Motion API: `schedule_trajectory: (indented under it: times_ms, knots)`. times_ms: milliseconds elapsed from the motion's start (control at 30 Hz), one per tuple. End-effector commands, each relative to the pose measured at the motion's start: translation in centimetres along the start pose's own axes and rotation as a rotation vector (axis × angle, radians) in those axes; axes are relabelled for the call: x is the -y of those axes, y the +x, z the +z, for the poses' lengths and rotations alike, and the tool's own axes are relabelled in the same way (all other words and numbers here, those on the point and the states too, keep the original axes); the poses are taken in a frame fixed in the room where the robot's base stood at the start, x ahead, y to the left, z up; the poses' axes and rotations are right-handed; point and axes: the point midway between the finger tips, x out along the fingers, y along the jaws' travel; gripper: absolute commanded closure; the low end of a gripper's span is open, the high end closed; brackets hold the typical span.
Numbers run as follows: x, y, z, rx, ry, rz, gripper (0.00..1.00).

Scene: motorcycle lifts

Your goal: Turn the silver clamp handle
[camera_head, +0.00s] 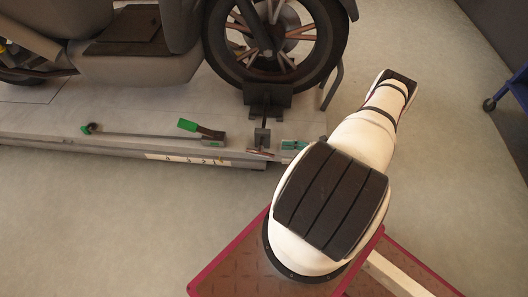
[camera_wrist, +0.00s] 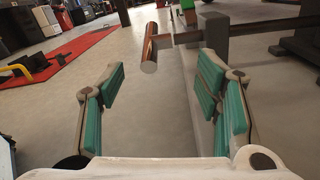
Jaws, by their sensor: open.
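The silver clamp handle is a short cylinder (camera_wrist: 149,52) in the wrist view, with a reddish-brown tint on its side and a pale round end facing me. A thin bar runs from it to the right, to a grey block (camera_wrist: 214,45). In the head view the handle (camera_head: 260,152) is small, at the lift's front edge below the wheel clamp (camera_head: 266,97). My gripper (camera_wrist: 160,76) is open, its teal-padded fingers spread left and right. The handle shows between them, ahead of the tips; no contact is visible. In the head view my gripper (camera_head: 293,145) is mostly hidden behind my arm.
A motorcycle (camera_head: 140,45) stands on the lift platform (camera_head: 60,130), its wheel (camera_head: 275,40) above the clamp. A green-ended lever (camera_head: 150,134) lies along the platform edge. A blue cart (camera_head: 519,88) stands far right. The floor in front is clear.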

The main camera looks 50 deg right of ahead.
Motion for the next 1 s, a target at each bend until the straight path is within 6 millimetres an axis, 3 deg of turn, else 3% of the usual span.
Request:
schedule_trajectory:
  times_ms: [300,500,900,1000]
  knots:
    - [-0.1,6.2,-0.1,0.000,0.002,0.003,0.42]
    - [0.0,8.4,0.0,-0.001,0.001,0.002,0.42]
    - [0.0,9.1,0.0,-0.002,0.001,0.001,0.42]
    - [0.0,9.1,0.0,-0.001,0.001,0.001,0.62]
